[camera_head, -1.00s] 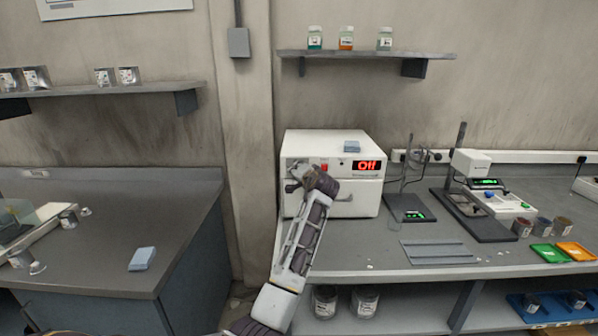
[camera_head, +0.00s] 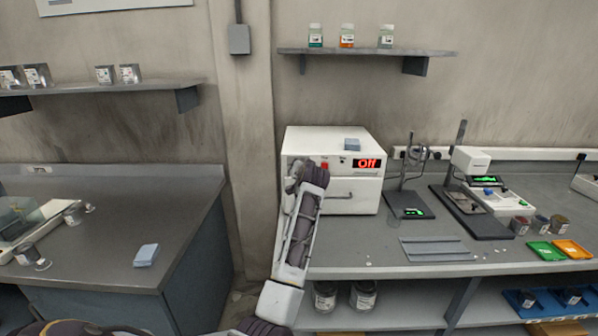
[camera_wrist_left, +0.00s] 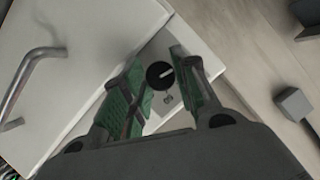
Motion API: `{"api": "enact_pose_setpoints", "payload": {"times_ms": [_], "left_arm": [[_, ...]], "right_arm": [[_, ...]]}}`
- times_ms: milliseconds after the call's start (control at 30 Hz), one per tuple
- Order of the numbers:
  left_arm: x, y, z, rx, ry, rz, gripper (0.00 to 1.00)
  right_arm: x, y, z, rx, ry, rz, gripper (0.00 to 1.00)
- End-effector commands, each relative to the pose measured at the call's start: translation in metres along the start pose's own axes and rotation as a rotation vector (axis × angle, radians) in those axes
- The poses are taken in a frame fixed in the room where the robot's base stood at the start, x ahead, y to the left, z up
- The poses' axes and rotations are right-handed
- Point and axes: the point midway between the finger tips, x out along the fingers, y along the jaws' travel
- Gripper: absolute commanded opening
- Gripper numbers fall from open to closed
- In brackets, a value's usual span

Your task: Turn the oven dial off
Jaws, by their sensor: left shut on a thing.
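The white oven (camera_head: 365,197) stands at the left end of the right bench. Its red display (camera_head: 367,163) reads "Off". The black oven dial (camera_wrist_left: 160,75) with a white pointer line shows in the left wrist view, between the green finger pads. My left gripper (camera_wrist_left: 158,84) is shut on the dial. In the head view my left arm reaches up to the oven's left front, and the wrist hides the dial and the fingertips. My right gripper is not in view.
The oven's door handle (camera_wrist_left: 28,80) is beside the gripper in the left wrist view. A wall pillar (camera_head: 249,130) is behind on the left.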

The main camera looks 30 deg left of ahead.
Motion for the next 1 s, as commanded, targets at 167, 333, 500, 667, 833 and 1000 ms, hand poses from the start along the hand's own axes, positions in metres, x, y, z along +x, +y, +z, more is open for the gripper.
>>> {"api": "enact_pose_setpoints", "payload": {"times_ms": [167, 333, 500, 667, 833, 1000], "left_arm": [[0.001, 0.002, 0.005, 0.002, -0.01, 0.003, 0.38], [0.001, 0.002, 0.003, 0.002, -0.006, 0.002, 0.49], [0.001, 0.001, 0.002, 0.002, -0.004, 0.001, 0.49], [-0.001, 0.001, 0.001, 0.002, -0.003, 0.001, 0.49], [-0.008, 0.001, 0.001, 0.002, -0.001, 0.0, 0.49], [-0.022, 0.001, 0.002, 0.002, -0.003, 0.001, 0.49]], "right_arm": [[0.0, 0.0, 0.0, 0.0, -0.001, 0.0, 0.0], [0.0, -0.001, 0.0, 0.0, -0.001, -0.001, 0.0], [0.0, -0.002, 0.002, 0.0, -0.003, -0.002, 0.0], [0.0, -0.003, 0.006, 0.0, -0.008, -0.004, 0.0], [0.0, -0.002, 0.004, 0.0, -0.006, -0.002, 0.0], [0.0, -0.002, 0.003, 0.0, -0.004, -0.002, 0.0]]}}
